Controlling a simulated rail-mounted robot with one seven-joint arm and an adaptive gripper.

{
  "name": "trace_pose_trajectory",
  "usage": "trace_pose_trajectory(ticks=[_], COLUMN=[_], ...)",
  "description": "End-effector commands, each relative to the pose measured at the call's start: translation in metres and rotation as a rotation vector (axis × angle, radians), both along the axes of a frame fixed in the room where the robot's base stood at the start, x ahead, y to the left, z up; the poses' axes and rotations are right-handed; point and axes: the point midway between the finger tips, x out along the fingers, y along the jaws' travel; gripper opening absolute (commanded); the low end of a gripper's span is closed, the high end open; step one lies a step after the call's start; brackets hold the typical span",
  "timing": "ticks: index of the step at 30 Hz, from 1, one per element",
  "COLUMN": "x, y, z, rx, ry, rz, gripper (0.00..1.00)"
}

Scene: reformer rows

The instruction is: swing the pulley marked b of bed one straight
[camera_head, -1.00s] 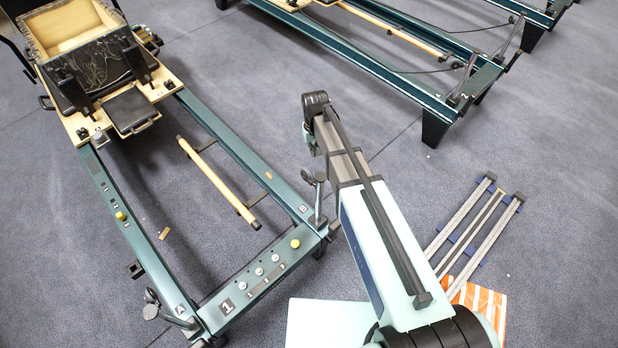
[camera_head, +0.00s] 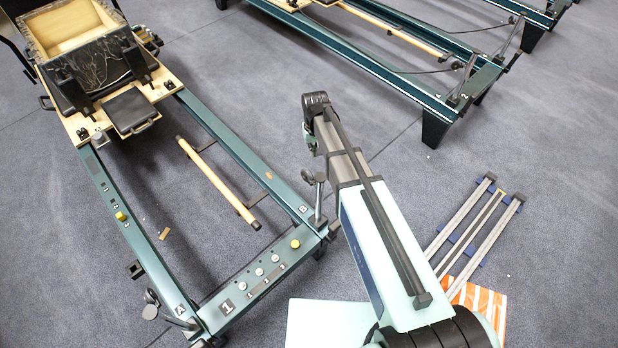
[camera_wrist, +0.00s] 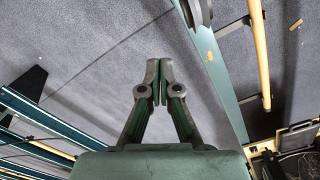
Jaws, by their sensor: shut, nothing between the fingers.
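Bed one (camera_head: 222,126) is the teal-framed reformer at the left, with a "1" plate on its near end. The pulley marked b (camera_head: 317,190) stands on a post at its near right corner, next to the letter B (camera_head: 303,209). Its exact swing angle is too small to tell. My gripper is shut and empty in the wrist view (camera_wrist: 160,82), with its fingertips together. It hangs over the floor beside bed one's right rail (camera_wrist: 218,75), apart from it. In the head view my arm's end is just above and behind the pulley, and the fingertips are hard to make out.
The pulley marked A (camera_head: 153,305) is at bed one's near left corner. A wooden bar (camera_head: 218,180) lies inside the frame. Bed two (camera_head: 400,75) is behind. Metal rails (camera_head: 470,232) and an orange striped item (camera_head: 480,300) lie at the right. Grey floor is clear between beds.

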Motion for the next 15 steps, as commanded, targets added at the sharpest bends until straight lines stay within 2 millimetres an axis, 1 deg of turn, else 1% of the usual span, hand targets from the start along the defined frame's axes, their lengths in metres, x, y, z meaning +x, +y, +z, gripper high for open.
trace_pose_trajectory(ticks=[5, 15], x=[0.0, 0.0], y=[0.0, 0.0], z=[-0.003, -0.021], rx=[0.0, 0.0], ry=[0.0, 0.001], rz=[0.0, 0.0], gripper=[0.0, 0.0])
